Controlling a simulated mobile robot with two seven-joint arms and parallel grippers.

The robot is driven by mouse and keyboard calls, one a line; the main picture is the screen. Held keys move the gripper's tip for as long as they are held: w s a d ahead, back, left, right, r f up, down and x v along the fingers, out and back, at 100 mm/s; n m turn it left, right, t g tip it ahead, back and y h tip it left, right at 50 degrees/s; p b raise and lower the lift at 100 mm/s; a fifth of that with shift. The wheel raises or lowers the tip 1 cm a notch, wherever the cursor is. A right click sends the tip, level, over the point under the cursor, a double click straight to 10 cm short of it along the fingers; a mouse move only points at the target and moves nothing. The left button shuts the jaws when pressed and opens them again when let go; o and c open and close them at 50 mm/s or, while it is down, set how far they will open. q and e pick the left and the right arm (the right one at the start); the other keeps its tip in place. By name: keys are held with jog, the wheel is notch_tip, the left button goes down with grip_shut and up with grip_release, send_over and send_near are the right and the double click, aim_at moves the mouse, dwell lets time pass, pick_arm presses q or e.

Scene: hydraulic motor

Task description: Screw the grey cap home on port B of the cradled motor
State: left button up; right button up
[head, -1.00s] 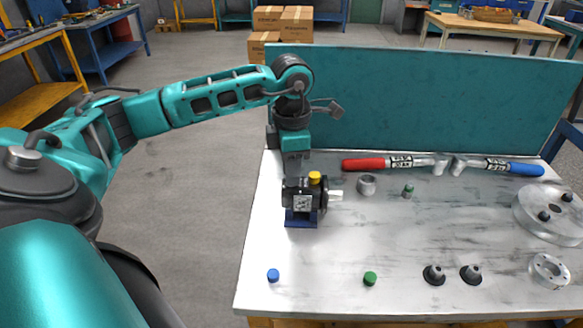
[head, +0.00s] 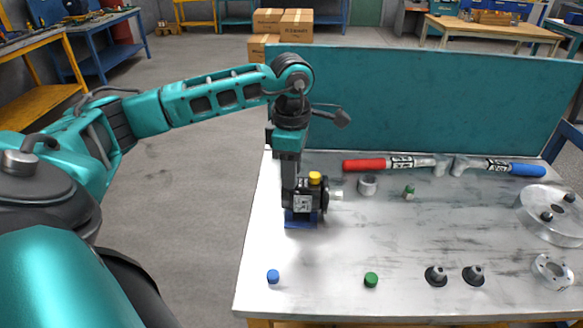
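The dark motor (head: 304,203) sits in a blue cradle (head: 301,223) near the table's left edge. A yellow cap (head: 314,178) is on its top, and a pale shaft points right. My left gripper (head: 289,192) points down at the motor's left side, its fingers overlapping the motor in the picture. I cannot tell whether they are open or shut, or whether they touch it. No grey cap shows clearly at the motor; the gripper and motor body hide that side. My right gripper is out of view.
A grey ring-like part (head: 368,185) and a small green-and-white part (head: 409,192) stand right of the motor. Blue (head: 273,276) and green (head: 371,280) caps lie in front. Two torque wrenches (head: 390,164) lie before the teal back panel (head: 430,110). The table's middle is clear.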

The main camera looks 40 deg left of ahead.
pick_arm(q)
jog(key=n+p, duration=0.1)
jog(key=n, duration=0.3)
jog(key=shift+n, duration=0.3)
jog(key=n+p, duration=0.1)
jog(key=n, duration=0.4)
jog(key=shift+n, duration=0.4)
grip_shut()
